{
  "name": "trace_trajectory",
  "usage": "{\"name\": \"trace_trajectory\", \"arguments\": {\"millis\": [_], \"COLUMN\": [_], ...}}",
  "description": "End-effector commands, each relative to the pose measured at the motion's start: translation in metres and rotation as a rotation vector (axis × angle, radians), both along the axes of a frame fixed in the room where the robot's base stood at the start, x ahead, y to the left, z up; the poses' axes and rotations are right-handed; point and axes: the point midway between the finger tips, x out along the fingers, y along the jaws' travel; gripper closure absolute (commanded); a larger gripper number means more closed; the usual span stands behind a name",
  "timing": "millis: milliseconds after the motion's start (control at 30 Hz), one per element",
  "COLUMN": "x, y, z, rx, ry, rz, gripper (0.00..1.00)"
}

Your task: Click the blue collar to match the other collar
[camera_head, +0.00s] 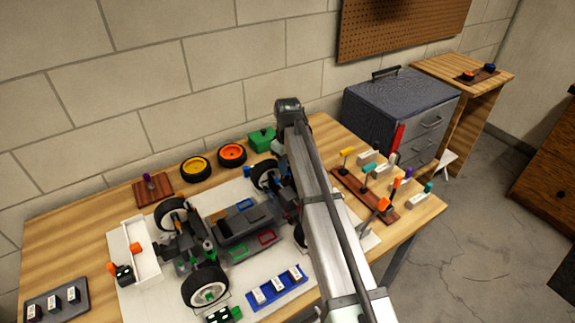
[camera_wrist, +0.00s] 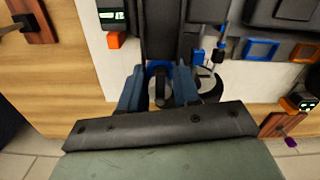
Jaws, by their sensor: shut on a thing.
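The RC car (camera_head: 240,225) stands on a white mat on the bench. My gripper is hidden behind my arm at the car's far right end in the head view. In the wrist view, my gripper (camera_wrist: 160,84) has its two bluish fingers around a dark upright cylinder with a blue ring, the blue collar (camera_wrist: 160,67), at its top. It is shut on this part; the contact is partly hidden. Another small blue part, probably the other collar (camera_wrist: 198,57), shows to the right on a dark post. I cannot compare their settings.
A tire with yellow rim (camera_head: 195,169) and one with orange rim (camera_head: 231,154) lie behind the car. A tool rack (camera_head: 362,195) stands right of my arm. A blue tray (camera_head: 277,288) and white box (camera_head: 136,250) are in front and left. Bare wood is at left.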

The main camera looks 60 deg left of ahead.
Motion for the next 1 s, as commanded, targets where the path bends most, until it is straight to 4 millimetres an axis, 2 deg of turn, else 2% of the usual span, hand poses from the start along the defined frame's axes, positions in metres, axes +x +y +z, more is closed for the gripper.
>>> {"name": "trace_trajectory", "arguments": {"millis": [300,700,733,1000], "x": [0.0,0.0,0.0,0.0], "y": [0.0,0.0,0.0,0.0], "z": [0.0,0.0,0.0,0.0], "rx": [0.001,0.001,0.001,0.001], "ry": [-0.001,-0.001,-0.001,-0.001], "rz": [0.204,0.233,0.233,0.232], "gripper": [0.99,0.99,0.65,0.43]}}
